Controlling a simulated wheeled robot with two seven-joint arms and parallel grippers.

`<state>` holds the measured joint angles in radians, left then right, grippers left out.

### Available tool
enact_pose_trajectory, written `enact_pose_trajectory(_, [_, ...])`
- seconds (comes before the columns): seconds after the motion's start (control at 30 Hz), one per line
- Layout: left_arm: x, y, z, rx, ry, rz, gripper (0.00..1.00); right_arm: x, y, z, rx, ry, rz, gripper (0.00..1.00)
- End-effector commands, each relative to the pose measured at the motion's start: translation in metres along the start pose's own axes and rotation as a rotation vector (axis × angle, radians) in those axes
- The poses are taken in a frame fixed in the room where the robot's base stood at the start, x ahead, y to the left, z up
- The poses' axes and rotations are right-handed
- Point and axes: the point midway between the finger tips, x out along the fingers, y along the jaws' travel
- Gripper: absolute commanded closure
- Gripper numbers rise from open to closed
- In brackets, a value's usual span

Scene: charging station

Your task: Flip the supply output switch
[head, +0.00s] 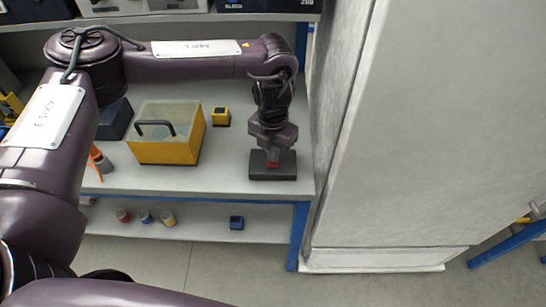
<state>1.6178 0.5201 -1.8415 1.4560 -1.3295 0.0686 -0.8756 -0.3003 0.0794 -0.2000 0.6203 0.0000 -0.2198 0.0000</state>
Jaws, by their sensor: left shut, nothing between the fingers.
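A dark flat box (260,173) with a small red part (273,163) on its top lies at the right front of the white shelf. It may be the supply with its output switch, but no label on it can be read. My left gripper (272,155) points down over this box, shut and empty, with its tips at or just above the red part. I cannot tell whether they touch. The gripper partly hides the red part. My right gripper is not in view.
A yellow case (165,150) with a clear lid and dark handle stands left of the box. A small yellow-black block (221,117) sits behind it. A large white cabinet (420,130) stands close on the right. Several small items lie on the lower shelf (190,222).

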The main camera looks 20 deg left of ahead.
Motion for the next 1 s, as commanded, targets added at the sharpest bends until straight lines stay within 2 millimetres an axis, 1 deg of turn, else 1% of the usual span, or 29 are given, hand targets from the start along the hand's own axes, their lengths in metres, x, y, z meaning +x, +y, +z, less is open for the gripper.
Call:
enact_pose_trajectory(0.47, [0.0004, 0.0000, 0.0000, 0.000, 0.000, 0.000, 1.00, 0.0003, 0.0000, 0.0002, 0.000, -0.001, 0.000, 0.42])
enact_pose_trajectory(1.0, [0.0081, -0.0001, 0.0001, 0.000, 0.000, 0.000, 1.00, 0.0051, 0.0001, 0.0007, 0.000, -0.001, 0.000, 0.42])
